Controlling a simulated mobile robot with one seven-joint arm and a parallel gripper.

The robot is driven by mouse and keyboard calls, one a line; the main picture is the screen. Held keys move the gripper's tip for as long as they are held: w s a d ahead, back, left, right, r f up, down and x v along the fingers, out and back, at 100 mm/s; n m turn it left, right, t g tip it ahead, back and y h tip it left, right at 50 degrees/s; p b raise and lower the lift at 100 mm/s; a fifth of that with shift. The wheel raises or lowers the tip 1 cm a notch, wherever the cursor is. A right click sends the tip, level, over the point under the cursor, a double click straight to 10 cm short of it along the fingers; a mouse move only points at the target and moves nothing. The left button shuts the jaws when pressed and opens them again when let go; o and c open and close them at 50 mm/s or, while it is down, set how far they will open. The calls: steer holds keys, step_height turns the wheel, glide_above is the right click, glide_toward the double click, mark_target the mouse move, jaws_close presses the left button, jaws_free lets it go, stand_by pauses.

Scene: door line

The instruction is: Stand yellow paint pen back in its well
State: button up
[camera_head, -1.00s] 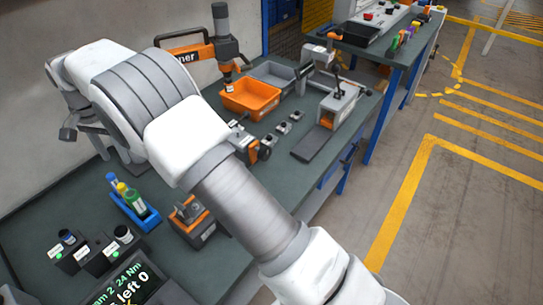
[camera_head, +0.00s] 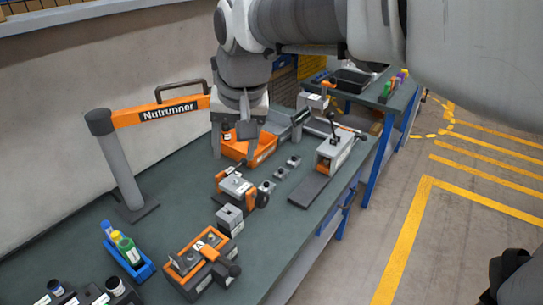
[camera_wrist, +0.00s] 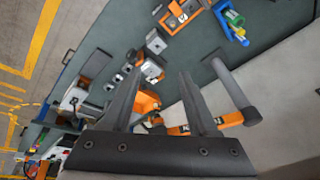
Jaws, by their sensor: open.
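A blue holder (camera_head: 136,267) at the lower left of the head view carries blue, yellow and green capped items, standing close together; the holder also shows at the top right of the wrist view (camera_wrist: 236,36). Small coloured pens (camera_head: 396,82) stand on the far table, too small to tell which well is which. My gripper (camera_head: 245,150) is open and empty, pointing down over the bench in front of the orange bin; its two spread fingers show in the wrist view (camera_wrist: 158,72).
An orange bin (camera_head: 262,154) stands behind my gripper. A nutrunner arm on a grey post (camera_head: 122,165) rises at the left. Clamp fixtures (camera_head: 203,265) and small blocks crowd the bench front. Floor with yellow lines (camera_head: 460,230) is open at the right.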

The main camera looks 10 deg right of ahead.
steer(key=s+d+f+n+t, duration=0.1)
steer(key=s+d+f, duration=0.1)
steer(key=s+d, duration=0.2)
steer(key=s+d+f+t+h, duration=0.1)
steer(key=s+d, duration=0.4)
steer(key=s, duration=0.5)
steer(key=shift+s+f+n, duration=0.25)
steer(key=shift+f+n, duration=0.15)
steer(key=shift+f, duration=0.25)
